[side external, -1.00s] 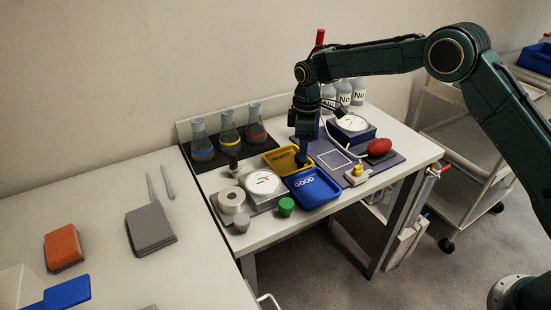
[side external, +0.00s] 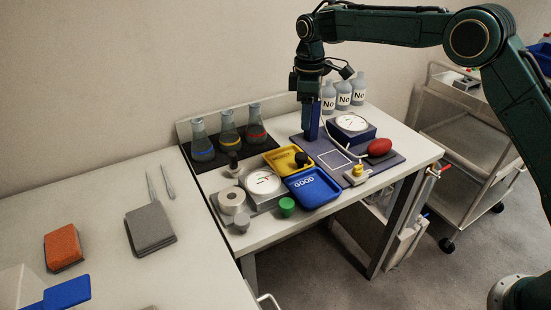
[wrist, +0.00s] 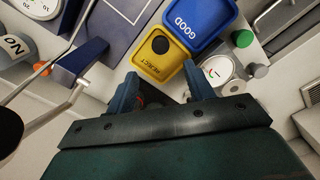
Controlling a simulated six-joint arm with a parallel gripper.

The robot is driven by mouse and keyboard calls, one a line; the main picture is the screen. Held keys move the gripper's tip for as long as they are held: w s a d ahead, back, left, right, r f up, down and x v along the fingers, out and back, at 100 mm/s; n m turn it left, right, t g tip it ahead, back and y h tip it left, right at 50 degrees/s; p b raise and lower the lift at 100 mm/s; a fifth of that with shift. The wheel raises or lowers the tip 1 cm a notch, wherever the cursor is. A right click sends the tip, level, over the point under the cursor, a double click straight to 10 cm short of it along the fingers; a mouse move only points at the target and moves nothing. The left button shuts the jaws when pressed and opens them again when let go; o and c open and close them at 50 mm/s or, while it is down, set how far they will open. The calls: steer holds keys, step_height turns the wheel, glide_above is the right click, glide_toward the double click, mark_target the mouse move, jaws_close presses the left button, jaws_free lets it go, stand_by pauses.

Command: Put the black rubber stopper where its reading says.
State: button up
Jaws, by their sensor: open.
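The black rubber stopper (side external: 301,159) sits in the yellow tray (side external: 275,157), near its right end. In the wrist view the stopper (wrist: 160,44) lies inside the yellow tray marked REJECT (wrist: 146,72). The blue tray marked GOOD (side external: 322,197) is beside it and looks empty; it also shows in the wrist view (wrist: 207,38). My gripper (side external: 308,104) is raised above the bench, clear of the stopper. In the wrist view my gripper (wrist: 162,90) has its two fingers apart with nothing between them.
A white-faced dial (side external: 263,182) stands left of the trays, a green stopper (side external: 287,206) in front. Flasks (side external: 228,135) stand behind.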

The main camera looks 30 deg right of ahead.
steer(key=shift+r, duration=0.1)
stand_by(0.3)
steer(key=s+d+r+m+t, duration=0.1)
steer(key=s+d+r+m, duration=0.2)
steer(key=s+r, duration=0.55)
steer(key=s+d+r+m+t, duration=0.2)
steer(key=s+d+r, duration=0.1)
steer(key=s+r, duration=0.55)
steer(key=s+d+f+m+t, duration=0.1)
steer(key=s+d+f+m, duration=0.1)
steer(key=s, duration=1)
steer(key=s+d+f+m+t, duration=0.1)
steer(key=s+f+m, duration=0.2)
steer(key=s, duration=0.9)
steer(key=shift+d+f+m+t, duration=0.3)
steer(key=shift+d+f+m, duration=0.1)
steer(key=shift+f, duration=0.2)
